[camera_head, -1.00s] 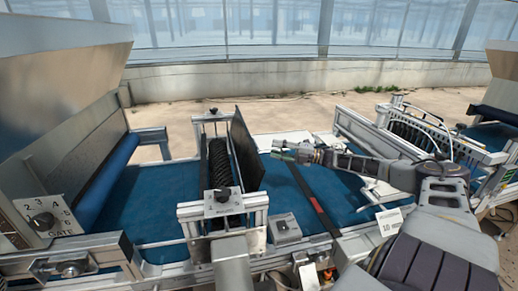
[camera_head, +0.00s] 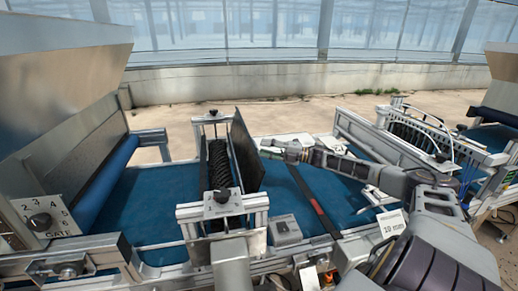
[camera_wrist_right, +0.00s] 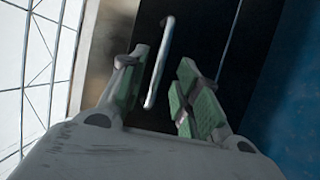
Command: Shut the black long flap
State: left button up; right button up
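The black long flap (camera_head: 246,154) stands up on the tray seeder, tilted, just right of the dark ribbed roller. In the right wrist view, a dark panel (camera_wrist_right: 217,45) that looks like the flap fills the middle, with a thin pale bar (camera_wrist_right: 160,62) in front of it. My right gripper (camera_head: 267,147) is beside the flap's right face, its tips close to it. In the right wrist view (camera_wrist_right: 163,62) its green-padded fingers are apart, with the pale bar seen between them. Whether they touch the flap or bar is unclear. My left gripper is out of view.
The ribbed roller (camera_head: 220,163) sits in a metal frame left of the flap. A blue belt (camera_head: 150,205) runs beneath. A small grey box (camera_head: 285,229) and a "10 mm" label (camera_head: 391,224) are near the front rail. A grey hopper (camera_head: 60,90) stands at left.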

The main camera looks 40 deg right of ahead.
aim_at(246, 147)
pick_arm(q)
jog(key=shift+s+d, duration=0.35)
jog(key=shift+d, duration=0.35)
pick_arm(e)
jog(key=x, duration=0.3)
jog(key=shift+a, duration=0.1)
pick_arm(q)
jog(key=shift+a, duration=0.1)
pick_arm(e)
grip_shut()
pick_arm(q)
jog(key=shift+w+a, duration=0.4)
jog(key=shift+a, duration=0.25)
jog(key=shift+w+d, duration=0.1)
